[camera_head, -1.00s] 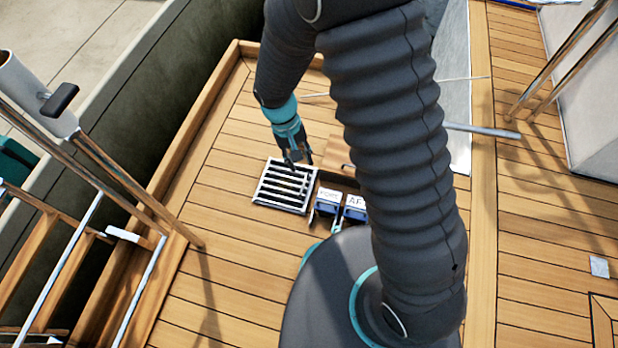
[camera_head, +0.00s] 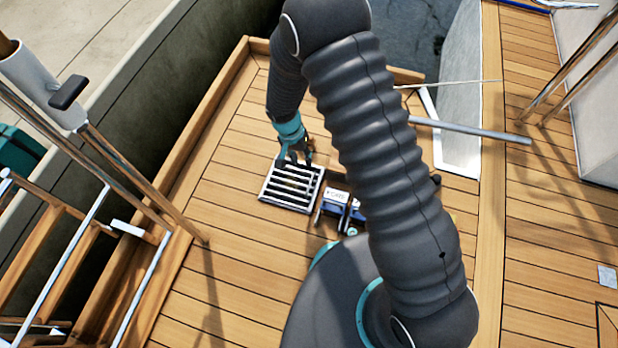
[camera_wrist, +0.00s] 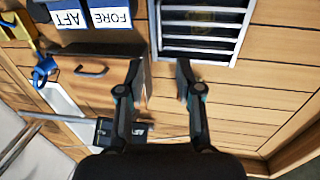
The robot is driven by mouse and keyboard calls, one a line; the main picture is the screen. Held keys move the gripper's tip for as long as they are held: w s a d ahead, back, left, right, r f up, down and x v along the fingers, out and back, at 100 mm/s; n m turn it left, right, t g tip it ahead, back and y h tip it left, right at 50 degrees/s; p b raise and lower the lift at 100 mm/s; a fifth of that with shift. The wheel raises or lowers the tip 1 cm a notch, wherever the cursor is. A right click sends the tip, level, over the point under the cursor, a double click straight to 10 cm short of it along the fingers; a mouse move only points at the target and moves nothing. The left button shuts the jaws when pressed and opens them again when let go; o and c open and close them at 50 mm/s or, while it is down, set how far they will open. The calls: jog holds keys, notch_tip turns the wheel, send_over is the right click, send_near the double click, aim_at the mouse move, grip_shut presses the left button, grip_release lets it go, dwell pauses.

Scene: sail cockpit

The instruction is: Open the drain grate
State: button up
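The drain grate (camera_head: 284,196) is a white-framed square with dark slots, set in the wooden deck. It lies flat and looks closed in the head view. My gripper (camera_head: 295,161) hangs just above its far edge. In the wrist view the grate (camera_wrist: 200,29) shows at the top, cut off by the frame edge. My gripper (camera_wrist: 158,75) has its two fingers spread apart with nothing between them. The right finger is close to the grate's near edge; I cannot tell whether it touches.
Boxes labelled FORE (camera_wrist: 110,17) and AFT (camera_wrist: 70,19) stand beside the grate. A wooden panel with a dark handle (camera_wrist: 91,70) is left of my fingers. A grey pole (camera_head: 470,130) lies to the right. The deck left of the grate is clear.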

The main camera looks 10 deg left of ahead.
jog(key=b, duration=0.1)
send_over(309, 178)
jog(key=s, duration=0.3)
jog(key=f, duration=1.2)
jog(key=shift+s+d+f, duration=0.1)
jog(key=shift+d+f, duration=0.25)
jog(key=shift+d, duration=0.05)
grip_shut()
jog(key=shift+a, duration=0.2)
jog(key=shift+r, duration=0.15)
